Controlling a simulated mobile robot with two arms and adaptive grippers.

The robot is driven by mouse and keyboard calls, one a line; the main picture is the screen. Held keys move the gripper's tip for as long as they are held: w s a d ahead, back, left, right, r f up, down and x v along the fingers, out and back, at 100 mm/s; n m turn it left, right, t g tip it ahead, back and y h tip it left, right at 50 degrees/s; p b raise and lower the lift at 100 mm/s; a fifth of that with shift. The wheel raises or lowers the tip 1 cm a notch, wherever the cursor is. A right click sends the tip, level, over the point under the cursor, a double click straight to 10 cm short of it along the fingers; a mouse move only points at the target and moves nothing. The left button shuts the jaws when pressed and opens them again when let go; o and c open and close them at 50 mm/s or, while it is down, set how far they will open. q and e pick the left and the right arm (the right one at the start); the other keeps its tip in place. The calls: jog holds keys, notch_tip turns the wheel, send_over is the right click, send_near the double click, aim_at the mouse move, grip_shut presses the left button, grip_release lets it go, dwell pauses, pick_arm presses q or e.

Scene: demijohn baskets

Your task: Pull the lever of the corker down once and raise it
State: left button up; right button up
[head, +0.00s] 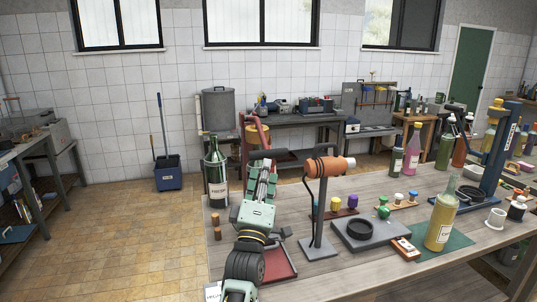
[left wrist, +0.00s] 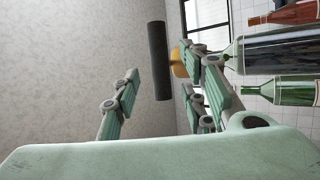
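My right gripper is out of view.
A yellow-green bottle (head: 440,222) and a blue press (head: 497,150) stand farther right.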

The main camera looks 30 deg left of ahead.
aim_at(269, 157)
pick_arm(q)
jog(key=p+x, duration=0.2)
jog(key=x, duration=0.5)
jog(key=shift+s, duration=0.1)
jog(key=shift+d, duration=0.1)
jog(key=shift+c, duration=0.5)
jog(key=shift+f, duration=0.1)
grip_shut()
